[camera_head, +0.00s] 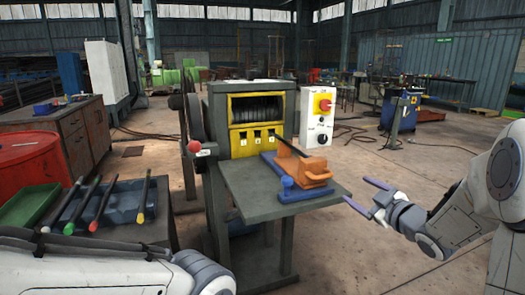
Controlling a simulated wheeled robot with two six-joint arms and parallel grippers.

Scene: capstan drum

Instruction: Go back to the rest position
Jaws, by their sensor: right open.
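My right gripper (366,195) is open and empty. Its two purple fingers are spread just off the right edge of the grey shelf of the capstan machine (240,200). It touches nothing that I can see. My right arm comes in from the right side. My left arm lies across the bottom left corner, and its gripper is out of the picture. An orange block (305,172) with a handle sits on a blue base (300,191) on the shelf. A dark bar slants from the block towards the yellow-framed drum (257,109).
A control box (318,118) with a red knob stands behind the shelf. At left are a blue tray (120,204) with several colour-tipped rods, a green tray (28,204) and a red drum (32,160). The floor right of the machine is clear.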

